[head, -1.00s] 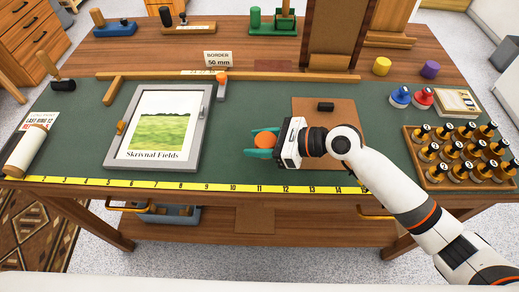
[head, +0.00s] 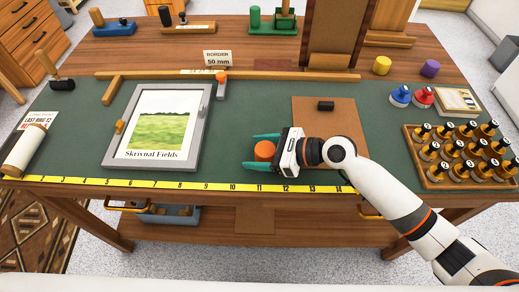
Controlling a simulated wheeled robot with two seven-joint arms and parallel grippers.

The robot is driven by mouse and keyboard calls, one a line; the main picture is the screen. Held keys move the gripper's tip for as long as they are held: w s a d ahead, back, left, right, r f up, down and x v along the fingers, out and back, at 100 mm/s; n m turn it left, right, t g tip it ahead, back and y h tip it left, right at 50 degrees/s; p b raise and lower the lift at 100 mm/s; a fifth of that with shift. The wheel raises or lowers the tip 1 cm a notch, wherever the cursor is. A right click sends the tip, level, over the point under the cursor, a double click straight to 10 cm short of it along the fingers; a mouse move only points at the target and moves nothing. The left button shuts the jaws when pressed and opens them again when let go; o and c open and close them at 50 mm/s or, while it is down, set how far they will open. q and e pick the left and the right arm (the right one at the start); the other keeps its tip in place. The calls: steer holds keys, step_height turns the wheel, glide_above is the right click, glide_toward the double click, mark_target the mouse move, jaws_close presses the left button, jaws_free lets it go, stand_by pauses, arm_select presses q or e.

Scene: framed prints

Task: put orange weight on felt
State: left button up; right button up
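The orange weight (head: 264,151) is a short orange cylinder. It stands on the green felt (head: 228,160) between the grey picture frame and the brown board, near the front of the table. My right gripper (head: 263,152) comes in from the right, with its two teal fingers spread either side of the weight. A gap shows between the weight and the fingers, so the gripper looks open. The weight's underside is hidden. My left gripper is not in view.
The grey frame (head: 193,155) with a landscape print lies left of the weight. A brown board (head: 345,120) with a small black block (head: 325,106) lies behind my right arm. A yellow ruler strip (head: 215,186) runs along the front edge.

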steer(key=v, duration=1.2)
steer(key=shift+b, duration=0.3)
